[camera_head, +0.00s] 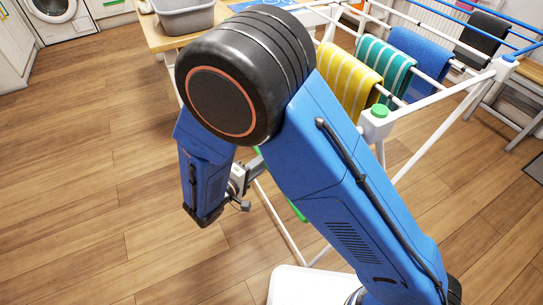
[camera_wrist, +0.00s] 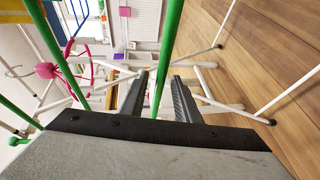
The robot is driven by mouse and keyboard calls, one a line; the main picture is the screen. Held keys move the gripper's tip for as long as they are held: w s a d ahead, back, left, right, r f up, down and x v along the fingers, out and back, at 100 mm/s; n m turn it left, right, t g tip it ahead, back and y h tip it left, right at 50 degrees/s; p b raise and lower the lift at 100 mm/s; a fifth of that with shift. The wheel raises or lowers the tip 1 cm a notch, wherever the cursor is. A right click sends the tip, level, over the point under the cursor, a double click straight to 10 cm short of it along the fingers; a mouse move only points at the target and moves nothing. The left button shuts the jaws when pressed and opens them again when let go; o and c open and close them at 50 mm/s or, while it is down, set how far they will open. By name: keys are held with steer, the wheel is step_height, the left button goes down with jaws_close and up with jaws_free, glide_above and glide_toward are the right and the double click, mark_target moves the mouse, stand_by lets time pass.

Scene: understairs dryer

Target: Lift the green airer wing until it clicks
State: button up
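The white-framed airer (camera_head: 405,110) stands at the upper right of the head view, with a green cap (camera_head: 380,111) on its near corner joint. Short green pieces of the wing (camera_head: 297,211) show low beside my arm; the arm hides most of the wing. In the wrist view a green bar (camera_wrist: 171,50) runs between the two fingers of my gripper (camera_wrist: 158,75). The fingers are apart, with a gap visible on both sides of the bar. A second green bar (camera_wrist: 57,50) runs to the left. In the head view my fingertips are hidden behind the arm.
Yellow (camera_head: 348,72), teal (camera_head: 384,68) and blue (camera_head: 420,54) towels hang on the airer. A grey tub (camera_head: 185,18) sits on a wooden table at the top. White airer legs reach the floor near my arm. The wooden floor at left is clear.

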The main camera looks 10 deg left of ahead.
steer(key=shift+x, duration=2.3)
jaws_close()
